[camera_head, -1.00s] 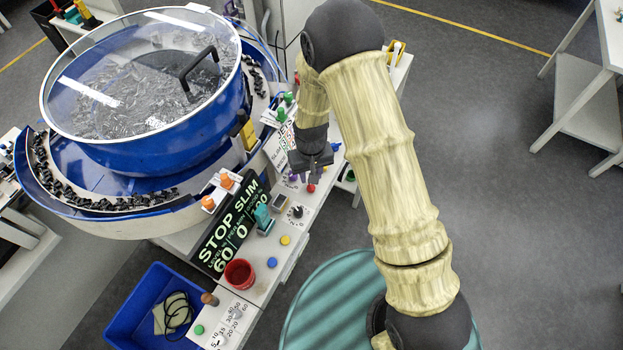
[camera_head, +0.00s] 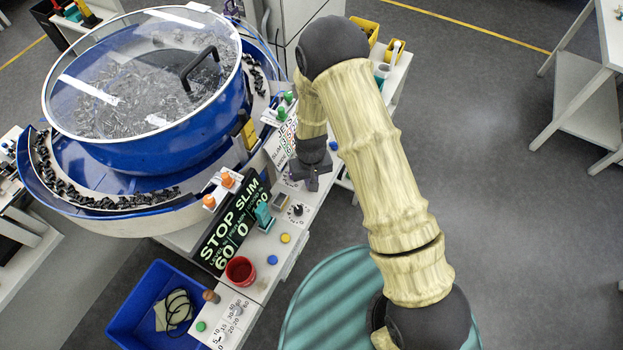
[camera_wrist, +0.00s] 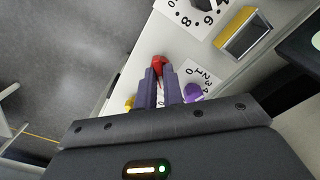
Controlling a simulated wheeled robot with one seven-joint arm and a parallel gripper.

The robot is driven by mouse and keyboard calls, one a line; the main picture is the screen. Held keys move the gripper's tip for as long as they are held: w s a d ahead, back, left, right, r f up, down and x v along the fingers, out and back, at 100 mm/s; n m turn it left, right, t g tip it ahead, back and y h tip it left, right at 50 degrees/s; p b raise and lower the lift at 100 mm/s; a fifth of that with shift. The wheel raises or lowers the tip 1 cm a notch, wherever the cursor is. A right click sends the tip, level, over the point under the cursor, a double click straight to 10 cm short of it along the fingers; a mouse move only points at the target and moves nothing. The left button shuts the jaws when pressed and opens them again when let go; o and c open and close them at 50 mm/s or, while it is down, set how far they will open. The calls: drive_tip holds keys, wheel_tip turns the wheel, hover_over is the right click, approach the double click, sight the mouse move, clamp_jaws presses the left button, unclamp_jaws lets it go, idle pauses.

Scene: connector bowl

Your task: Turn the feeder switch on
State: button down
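My gripper (camera_head: 312,172) is low over the control panel (camera_head: 258,248) at the right of the round feeder. In the wrist view, the fingers of my gripper (camera_wrist: 160,75) are a small gap apart, with a red knob or lever (camera_wrist: 158,62) at their tips. I cannot tell whether they grip it. A purple knob (camera_wrist: 193,92) is just right of the fingers, beside a printed number scale. No readable label tells which control is the feeder switch. A rocker with yellow and grey faces (camera_wrist: 243,34) is farther right; it also shows in the head view (camera_head: 280,202).
The blue bowl feeder (camera_head: 150,145) stands left under a clear lid. A display (camera_head: 232,222) reads STOP SLIM. A black dial knob (camera_head: 298,210), a red cup (camera_head: 240,270), yellow (camera_head: 285,238) and blue (camera_head: 272,260) buttons are on the panel. A yellow part (camera_wrist: 130,103) is left of the fingers.

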drive_tip(key=shift+m, duration=0.5)
drive_tip(key=m+b, duration=0.2)
drive_tip(key=m, duration=0.7)
drive_tip(key=shift+m, duration=0.4)
drive_tip(key=m, duration=0.3)
drive_tip(key=shift+r+m, duration=0.1)
drive_tip(key=shift+m, duration=0.2)
drive_tip(key=shift+m+p, duration=0.6)
drive_tip(key=shift+m, duration=1.3)
drive_tip(key=c, duration=1.5)
unclamp_jaws()
